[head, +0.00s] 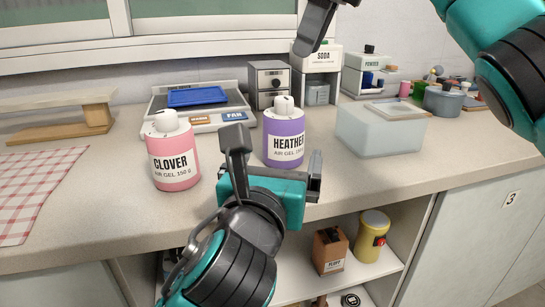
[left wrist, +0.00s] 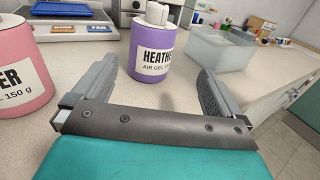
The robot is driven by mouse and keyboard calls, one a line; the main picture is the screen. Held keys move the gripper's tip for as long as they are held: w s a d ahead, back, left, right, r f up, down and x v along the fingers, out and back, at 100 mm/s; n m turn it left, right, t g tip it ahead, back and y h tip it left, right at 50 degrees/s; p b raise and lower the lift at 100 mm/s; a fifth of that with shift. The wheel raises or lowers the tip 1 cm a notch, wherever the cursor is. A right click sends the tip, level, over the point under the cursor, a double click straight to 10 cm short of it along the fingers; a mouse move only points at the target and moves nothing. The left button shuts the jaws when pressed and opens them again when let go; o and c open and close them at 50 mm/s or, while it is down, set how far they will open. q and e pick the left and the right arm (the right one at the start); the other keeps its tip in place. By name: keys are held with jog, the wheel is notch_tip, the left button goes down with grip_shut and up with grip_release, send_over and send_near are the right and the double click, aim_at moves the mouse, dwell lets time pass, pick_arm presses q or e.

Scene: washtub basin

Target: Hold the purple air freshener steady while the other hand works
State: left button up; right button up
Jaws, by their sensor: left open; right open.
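The purple air freshener (head: 284,138), labelled HEATHER with a white cap, stands upright on the counter near its front edge. My left gripper (head: 275,165) is open just in front of it, its fingers pointing toward it. In the left wrist view the purple bottle (left wrist: 151,50) stands between and beyond the two spread fingertips (left wrist: 157,72), and nothing is held. My right gripper (head: 316,25) is open above the back of the counter, with only one dark finger clearly in view at the top edge.
A pink CLOVER air gel (head: 173,158) stands left of my left gripper. A blue-topped scale (head: 197,98) is behind, and a translucent bin (head: 380,131) stands to the right. A checked cloth (head: 35,190) lies at left. An open shelf (head: 345,262) is below the counter.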

aim_at(285, 125)
pick_arm(q)
jog(key=shift+w+a+y, duration=0.25)
jog(key=shift+w+y, duration=0.05)
jog(key=shift+w, duration=0.3)
jog(key=w, duration=0.4)
jog(key=w+d, duration=0.1)
jog(key=w, duration=0.7)
jog(key=shift+d, duration=0.3)
jog(key=shift+c, duration=0.2)
jog(key=c, duration=1)
jog(key=shift+c, duration=0.3)
